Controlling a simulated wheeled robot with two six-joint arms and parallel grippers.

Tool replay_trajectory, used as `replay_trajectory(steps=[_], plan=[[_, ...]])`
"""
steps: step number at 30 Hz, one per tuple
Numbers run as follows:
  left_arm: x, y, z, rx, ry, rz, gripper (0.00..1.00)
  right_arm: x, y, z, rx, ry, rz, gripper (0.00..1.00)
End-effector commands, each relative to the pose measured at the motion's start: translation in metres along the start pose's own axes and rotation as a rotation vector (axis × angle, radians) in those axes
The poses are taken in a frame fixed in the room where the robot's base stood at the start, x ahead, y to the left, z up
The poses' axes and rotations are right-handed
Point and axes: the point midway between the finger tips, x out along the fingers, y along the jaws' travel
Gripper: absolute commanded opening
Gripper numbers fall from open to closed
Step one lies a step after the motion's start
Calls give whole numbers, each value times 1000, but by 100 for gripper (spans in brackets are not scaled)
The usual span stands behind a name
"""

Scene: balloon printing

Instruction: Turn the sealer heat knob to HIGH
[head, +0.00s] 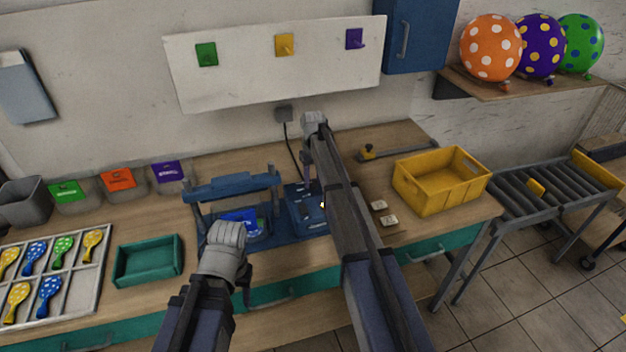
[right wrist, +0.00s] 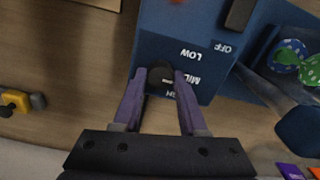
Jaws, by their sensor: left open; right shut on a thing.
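The blue sealer (head: 232,185) stands on the bench in the middle of the head view, with its blue control box (head: 305,215) at its right. The right wrist view shows the box's panel (right wrist: 180,25) upside down, with OFF, LOW and partly hidden further labels around the black heat knob (right wrist: 160,77). My right gripper (right wrist: 161,80) is shut on the knob, its purple fingers on either side. The fingers cover part of the panel, including most of the HIGH label. My left gripper (head: 244,284) is open, low in front of the sealer; its fingertips are hard to make out.
My right arm covers the bench middle.

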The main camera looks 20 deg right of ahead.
Motion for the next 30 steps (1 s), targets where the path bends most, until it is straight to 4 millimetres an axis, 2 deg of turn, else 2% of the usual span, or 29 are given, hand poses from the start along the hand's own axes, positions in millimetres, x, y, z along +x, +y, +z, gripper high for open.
replay_trajectory(steps=[21, 30], plan=[[0, 0, 0, 0, 0, 0, 50, 0, 0, 0, 672, 0, 0, 0], [0, 0, 0, 0, 0, 0, 50, 0, 0, 0, 889, 0, 0, 0]])
